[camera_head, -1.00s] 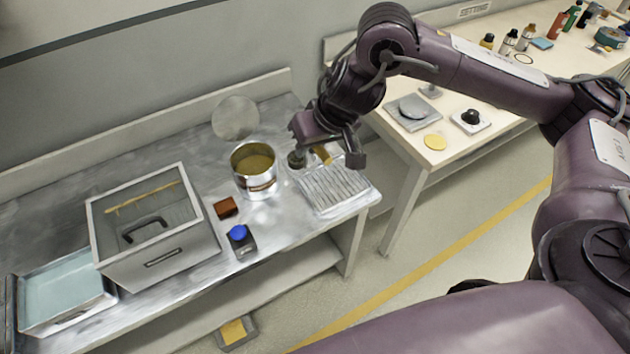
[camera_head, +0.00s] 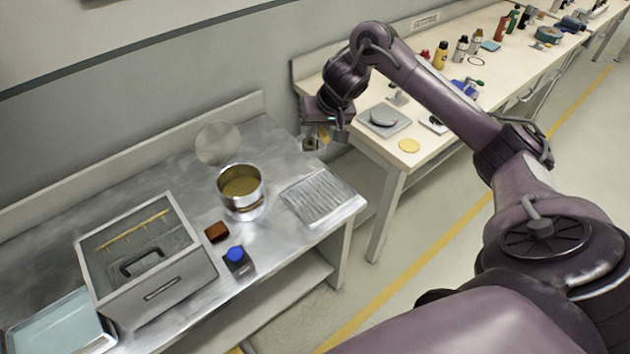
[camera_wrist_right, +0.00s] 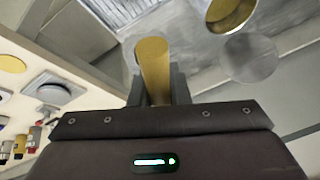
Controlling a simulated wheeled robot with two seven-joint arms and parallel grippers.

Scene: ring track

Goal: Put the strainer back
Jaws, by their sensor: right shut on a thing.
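My right gripper (camera_head: 323,137) is shut on the yellow handle of what looks like the strainer (camera_head: 310,144). In the right wrist view the handle (camera_wrist_right: 153,70) stands between the two fingers. Its small head is partly hidden and hard to make out. The gripper holds it in the air near the gap between the steel table (camera_head: 285,160) and the pale table (camera_head: 390,165). A metal pot (camera_head: 242,203) with yellowish contents stands on the steel table, with a ribbed tray (camera_head: 318,197) to its right. My left gripper is out of view.
A grey disc (camera_head: 217,143) is behind the pot. A brown block (camera_head: 216,231), a blue-topped item (camera_head: 236,256) and a grey box (camera_head: 150,270) are on the steel table. The pale table holds a scale-like plate (camera_head: 384,119), a yellow disc (camera_head: 409,146) and bottles.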

